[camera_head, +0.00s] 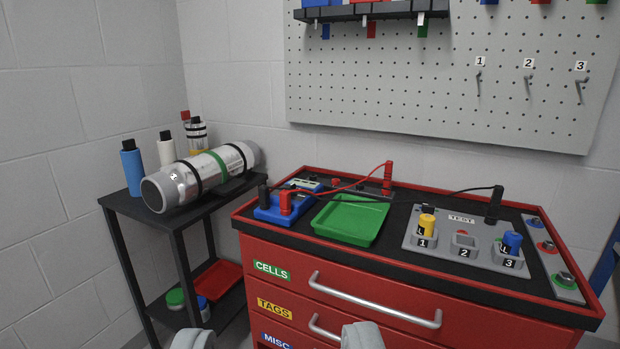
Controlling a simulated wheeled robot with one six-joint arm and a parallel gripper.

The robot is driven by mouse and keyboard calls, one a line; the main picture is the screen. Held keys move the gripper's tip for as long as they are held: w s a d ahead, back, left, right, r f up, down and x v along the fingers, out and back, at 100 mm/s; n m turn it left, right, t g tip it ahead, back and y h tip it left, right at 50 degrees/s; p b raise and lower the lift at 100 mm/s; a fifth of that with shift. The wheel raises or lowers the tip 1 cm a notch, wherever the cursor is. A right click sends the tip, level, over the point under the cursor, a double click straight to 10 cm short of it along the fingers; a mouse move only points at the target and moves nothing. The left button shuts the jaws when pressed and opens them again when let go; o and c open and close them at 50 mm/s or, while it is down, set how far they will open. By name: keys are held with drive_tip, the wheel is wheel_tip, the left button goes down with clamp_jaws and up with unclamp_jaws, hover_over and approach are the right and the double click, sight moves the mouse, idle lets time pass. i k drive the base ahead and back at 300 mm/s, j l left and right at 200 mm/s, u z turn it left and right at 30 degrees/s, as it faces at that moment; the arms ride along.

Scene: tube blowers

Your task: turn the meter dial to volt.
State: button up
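The blue meter (268,212) lies on the left part of the red cabinet's black top. A black plug (263,194) and a red plug (285,203) stand at its near end. A pale display face shows toward its far end. The dial is too small and too covered by plugs and leads to read its setting. My gripper (278,338) shows as two grey fingertips at the bottom edge, wide apart and empty, well in front of the cabinet and away from the meter.
A green tray (351,219) sits right of the meter. Red (340,187) and black leads cross the top toward a grey test block (466,240) with numbered sockets. A black side table (165,207) holds a large cylinder (203,175) and bottles. A pegboard (430,80) hangs behind.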

sight(293, 185)
drive_tip(key=i+l, duration=0.45)
drive_tip(key=i, duration=0.15)
drive_tip(key=i+l+u, duration=0.1)
drive_tip(key=i+l, duration=0.35)
drive_tip(key=i, duration=0.15)
